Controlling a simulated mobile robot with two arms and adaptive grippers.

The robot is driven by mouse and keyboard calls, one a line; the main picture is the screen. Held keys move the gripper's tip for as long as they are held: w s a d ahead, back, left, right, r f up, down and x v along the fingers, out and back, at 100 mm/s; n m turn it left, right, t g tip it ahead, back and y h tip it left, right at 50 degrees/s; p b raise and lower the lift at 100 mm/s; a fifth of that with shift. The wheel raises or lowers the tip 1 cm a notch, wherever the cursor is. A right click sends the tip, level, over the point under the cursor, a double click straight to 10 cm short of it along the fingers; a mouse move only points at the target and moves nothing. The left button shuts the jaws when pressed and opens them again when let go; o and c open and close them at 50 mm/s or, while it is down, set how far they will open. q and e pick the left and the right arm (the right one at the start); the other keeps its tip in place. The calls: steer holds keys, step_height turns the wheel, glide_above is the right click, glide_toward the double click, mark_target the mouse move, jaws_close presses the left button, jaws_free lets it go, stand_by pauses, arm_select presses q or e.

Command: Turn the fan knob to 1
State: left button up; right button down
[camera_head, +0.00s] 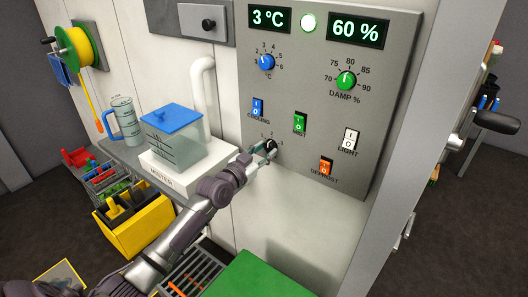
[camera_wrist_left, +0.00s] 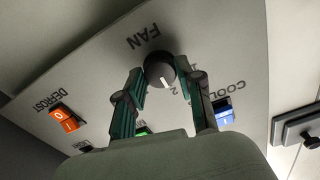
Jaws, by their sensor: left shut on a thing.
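The fan knob (camera_wrist_left: 160,70) is a round black knob with a pale pointer line, below the FAN lettering in the upside-down left wrist view. It also shows on the grey control panel in the head view (camera_head: 270,145), partly covered by my fingers. My left gripper (camera_head: 264,149) reaches in from the left, and its two green-padded fingers (camera_wrist_left: 160,80) are shut on the knob, one on each side. The small scale numbers around the knob are partly hidden, so I cannot tell which one the pointer meets. My right gripper is not in view.
The panel (camera_head: 300,85) also holds a blue cooling switch (camera_head: 257,107), a green mist switch (camera_head: 299,122), an orange defrost switch (camera_head: 325,166) and a white light switch (camera_head: 349,139). A mister with a clear tank (camera_head: 175,140) stands left of my left gripper.

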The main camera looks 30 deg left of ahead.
arm_select(q)
steer(key=shift+n, duration=0.9)
steer(key=n+p, duration=0.1)
steer(key=n, duration=0.7)
steer(key=shift+p, duration=0.3)
steer(key=shift+n, duration=1.1)
steer(key=o, duration=1.2)
steer(key=shift+c, duration=0.2)
steer(key=shift+s, duration=0.1)
